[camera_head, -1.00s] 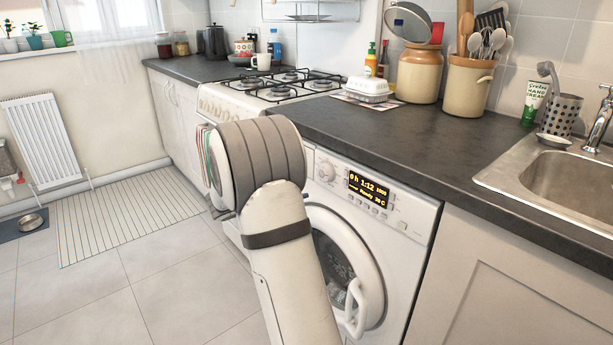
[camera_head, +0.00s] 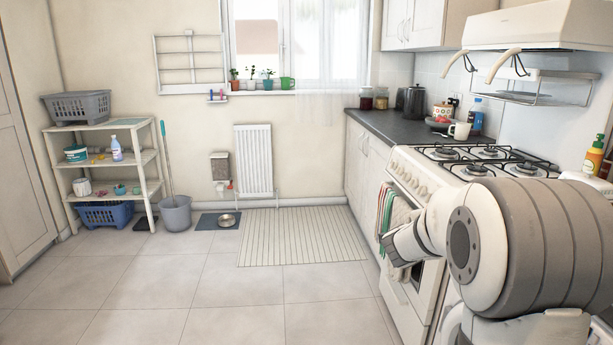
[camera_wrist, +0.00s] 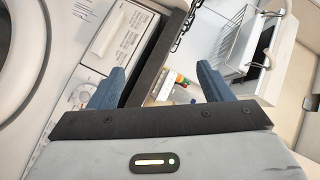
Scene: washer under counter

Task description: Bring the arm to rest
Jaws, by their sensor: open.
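My arm shows at the right of the head view, bent in front of the cooker (camera_head: 432,180), with the grey-banded joint nearest the camera. My gripper's fingers are not clear in the head view. In the wrist view, my gripper (camera_wrist: 160,88) has its two blue fingers spread apart with nothing held between them. Beyond the fingers are the dark worktop edge (camera_wrist: 152,62) and the white washer front (camera_wrist: 70,100), seen tilted. Part of the washer's round door (camera_wrist: 22,45) is at the upper left.
Tea towels (camera_head: 388,215) hang on the cooker front, close to my arm in the picture. A striped mat (camera_head: 300,238), a radiator (camera_head: 254,160) and a shelf unit (camera_head: 104,165) with baskets stand farther off. A bucket (camera_head: 175,214) is beside the shelf. The tiled floor at front left is clear.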

